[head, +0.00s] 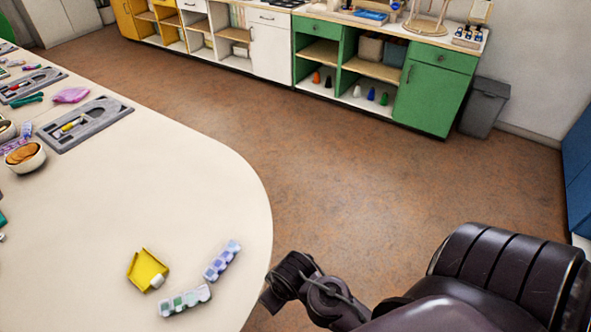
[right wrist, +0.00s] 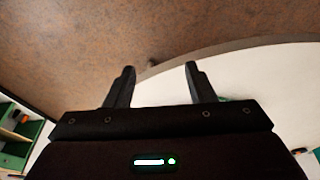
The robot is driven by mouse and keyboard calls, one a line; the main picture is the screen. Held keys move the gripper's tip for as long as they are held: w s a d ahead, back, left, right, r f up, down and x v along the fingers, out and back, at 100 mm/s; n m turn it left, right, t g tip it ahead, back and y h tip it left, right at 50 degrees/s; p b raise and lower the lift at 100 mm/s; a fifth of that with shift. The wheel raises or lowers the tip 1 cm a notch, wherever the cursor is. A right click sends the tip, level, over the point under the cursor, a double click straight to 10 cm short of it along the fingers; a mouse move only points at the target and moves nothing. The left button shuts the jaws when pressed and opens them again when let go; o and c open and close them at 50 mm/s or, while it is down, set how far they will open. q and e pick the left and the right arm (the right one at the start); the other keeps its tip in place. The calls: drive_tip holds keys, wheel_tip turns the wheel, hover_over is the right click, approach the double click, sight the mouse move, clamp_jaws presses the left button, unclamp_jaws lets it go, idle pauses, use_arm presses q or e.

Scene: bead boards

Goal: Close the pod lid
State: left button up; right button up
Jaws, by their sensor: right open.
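A strip of lidded compartments, purple and pale blue (head: 222,260), lies on the near right part of the white table. A second strip with green and white compartments (head: 185,300) lies just left of and below it. I cannot tell from this distance which lids are up or down. My right gripper (right wrist: 159,75) is open and empty in the right wrist view, with bare floor and the table edge beyond its fingers. In the head view my right arm is beside the table's right edge, apart from the strips. My left gripper is not in view.
A yellow open tray (head: 148,270) with a small white piece at its corner sits left of the strips. Grey boards (head: 85,122), a bowl of orange pieces (head: 25,157) and a pink cloth (head: 71,95) are farther back left. The table (head: 150,200) middle is clear.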

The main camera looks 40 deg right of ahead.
drive_tip(key=s+f+b, duration=0.2)
drive_tip(key=f+b, duration=0.1)
drive_tip(key=f, duration=1.1)
drive_tip(key=s+f+g+b, duration=0.1)
drive_tip(key=s+f+b, duration=0.2)
drive_tip(key=f, duration=1.2)
drive_tip(key=shift+d+b, duration=0.25)
drive_tip(key=shift+b, duration=0.4)
drive_tip(key=shift+s+f, duration=0.1)
drive_tip(key=shift+s, duration=0.05)
